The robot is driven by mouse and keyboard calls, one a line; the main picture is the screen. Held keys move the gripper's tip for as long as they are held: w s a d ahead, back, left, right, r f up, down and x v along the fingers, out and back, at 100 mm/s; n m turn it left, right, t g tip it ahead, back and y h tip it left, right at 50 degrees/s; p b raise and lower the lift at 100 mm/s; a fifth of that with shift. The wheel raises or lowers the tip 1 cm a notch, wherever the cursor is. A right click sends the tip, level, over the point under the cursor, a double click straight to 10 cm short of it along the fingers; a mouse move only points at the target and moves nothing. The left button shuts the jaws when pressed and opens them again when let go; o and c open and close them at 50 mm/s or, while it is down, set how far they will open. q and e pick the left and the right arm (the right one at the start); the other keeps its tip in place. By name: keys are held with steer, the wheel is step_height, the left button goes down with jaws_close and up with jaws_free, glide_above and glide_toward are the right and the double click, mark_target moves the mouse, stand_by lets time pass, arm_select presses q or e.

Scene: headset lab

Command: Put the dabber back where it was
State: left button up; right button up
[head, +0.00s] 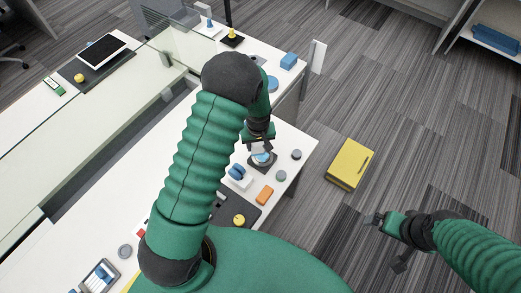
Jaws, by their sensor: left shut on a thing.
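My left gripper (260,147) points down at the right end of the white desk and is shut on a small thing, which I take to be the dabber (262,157). Its pale blue and white lower part shows below the fingers. It is over a dark square pad (270,167); whether it touches the pad I cannot tell. The fingers hide its top. My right gripper (376,219) is over the floor at the right, away from the desk; whether its fingers are apart is unclear.
Near the pad are a white holder with blue pieces (237,175), an orange block (264,194), grey round pieces (282,176) and a yellow knob (239,220) on a dark mat. My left arm hides the desk's middle.

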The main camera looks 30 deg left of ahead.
arm_select(q)
steer(key=shift+w+f+b, duration=0.25)
steer(key=shift+b, duration=0.15)
steer(key=w+f+m+b, duration=0.1)
steer(key=w+b, duration=0.1)
steer(key=b, duration=0.1)
steer(key=w+d+f+m+b, duration=0.1)
steer(key=w+b, duration=0.1)
steer(key=b, duration=0.1)
steer(key=w+f+m+b, duration=0.1)
steer(key=w+f+b, duration=0.1)
steer(key=b, duration=0.1)
steer(key=shift+w+d+m, duration=0.15)
steer(key=shift+w+m, duration=0.15)
steer(key=shift+w, duration=0.1)
steer(key=w+d+r+m+h+b, duration=0.1)
steer(key=w+d+m+b, duration=0.1)
steer(key=w+m+b, duration=0.45)
steer(key=shift+n, duration=0.55)
steer(key=f, duration=0.3)
steer(key=f+b, duration=0.1)
steer(key=f, duration=0.2)
steer(key=f+b, duration=0.1)
steer(key=f, duration=0.2)
steer(key=shift+w+a+f, duration=0.1)
steer(key=shift+w+a, duration=0.15)
steer(key=shift+w, duration=0.05)
steer(key=shift+f+b, duration=0.1)
steer(key=shift+b, duration=0.2)
